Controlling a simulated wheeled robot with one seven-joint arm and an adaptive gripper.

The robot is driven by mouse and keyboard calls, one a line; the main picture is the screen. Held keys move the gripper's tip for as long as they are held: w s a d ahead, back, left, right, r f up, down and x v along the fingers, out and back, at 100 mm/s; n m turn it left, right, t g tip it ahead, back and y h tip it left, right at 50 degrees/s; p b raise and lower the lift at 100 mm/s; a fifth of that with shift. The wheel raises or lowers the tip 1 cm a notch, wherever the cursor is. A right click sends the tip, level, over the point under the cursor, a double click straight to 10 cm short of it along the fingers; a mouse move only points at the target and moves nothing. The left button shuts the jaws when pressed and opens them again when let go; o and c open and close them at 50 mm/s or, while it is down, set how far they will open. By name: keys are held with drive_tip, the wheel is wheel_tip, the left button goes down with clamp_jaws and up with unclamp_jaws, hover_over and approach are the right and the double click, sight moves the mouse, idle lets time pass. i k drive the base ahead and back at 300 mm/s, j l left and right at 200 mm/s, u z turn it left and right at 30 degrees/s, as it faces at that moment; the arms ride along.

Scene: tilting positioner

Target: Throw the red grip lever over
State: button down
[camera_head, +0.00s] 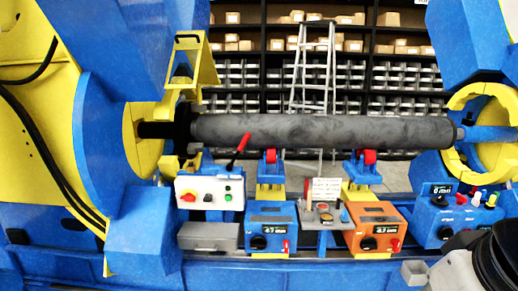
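A lever with a red grip (243,143) and a thin dark shaft stands at the upper right edge of a white control box (220,198), left of centre. It leans up and to the right, its grip in front of the long grey cylinder's lower edge. Smaller red levers show on the blue box (286,247) and the orange box (395,245). I cannot tell from the picture alone which exact one is the named lever, but the upper one has the clearest red grip. My gripper's fingers are not in view; only a white and black part of my arm shows at the lower right corner.
The grey cylinder (320,131) spans between a yellow chuck at left and a yellow ring (470,165) at right, above red rollers (369,157). A blue panel with knobs (455,215) stands at right. Shelves and a ladder (331,70) are behind.

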sight(241, 149)
drive_tip(key=i+j, duration=0.3)
drive_tip(key=j, duration=0.15)
drive_tip(key=i+j, duration=0.65)
drive_tip(key=j, duration=0.2)
